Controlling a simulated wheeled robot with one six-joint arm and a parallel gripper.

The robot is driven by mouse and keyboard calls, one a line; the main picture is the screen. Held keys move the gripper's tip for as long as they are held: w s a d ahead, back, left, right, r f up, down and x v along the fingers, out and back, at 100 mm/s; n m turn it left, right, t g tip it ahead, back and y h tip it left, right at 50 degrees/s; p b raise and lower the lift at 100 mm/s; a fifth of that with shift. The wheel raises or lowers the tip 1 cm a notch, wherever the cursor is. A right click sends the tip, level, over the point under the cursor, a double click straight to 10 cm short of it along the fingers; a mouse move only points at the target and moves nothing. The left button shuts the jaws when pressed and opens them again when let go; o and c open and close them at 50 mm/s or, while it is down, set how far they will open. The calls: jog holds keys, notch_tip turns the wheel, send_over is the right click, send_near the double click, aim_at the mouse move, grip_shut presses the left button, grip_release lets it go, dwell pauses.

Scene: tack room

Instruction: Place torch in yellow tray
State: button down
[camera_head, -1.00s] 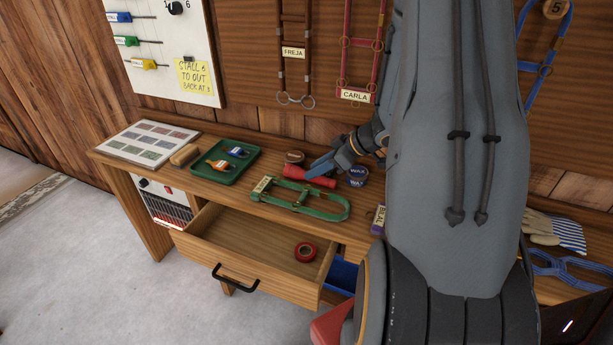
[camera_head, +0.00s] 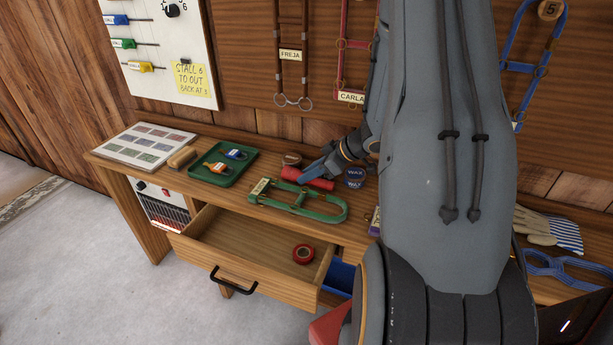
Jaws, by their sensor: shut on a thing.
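A red torch (camera_head: 323,184) lies at the back of the workbench, partly covered by my gripper. My gripper (camera_head: 308,176) is shut on the torch, its blue fingers crossing the middle of it. Whether the torch is clear of the bench top cannot be told. The only tray I see is a green tray (camera_head: 221,182) at the left of the bench, holding blue and orange tagged items. No yellow tray shows in this view.
A green halter (camera_head: 297,212) lies in front of the torch, and wax tins (camera_head: 355,177) stand to its right. The open drawer (camera_head: 245,243) holds a red tape roll (camera_head: 303,253). Gloves (camera_head: 548,228) lie at the right. My arm hides much of the bench.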

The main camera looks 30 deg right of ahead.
jog(key=shift+r, duration=0.1)
notch_tip(320, 180, up, 7)
jog(key=shift+s+a+r, duration=0.1)
jog(key=shift+a+r, duration=0.05)
jog(key=s+a+p, duration=0.6)
jog(key=s+a, duration=0.6)
jog(key=a, duration=0.3)
jog(key=shift+a+p, duration=0.2)
jog(key=shift+p, duration=0.15)
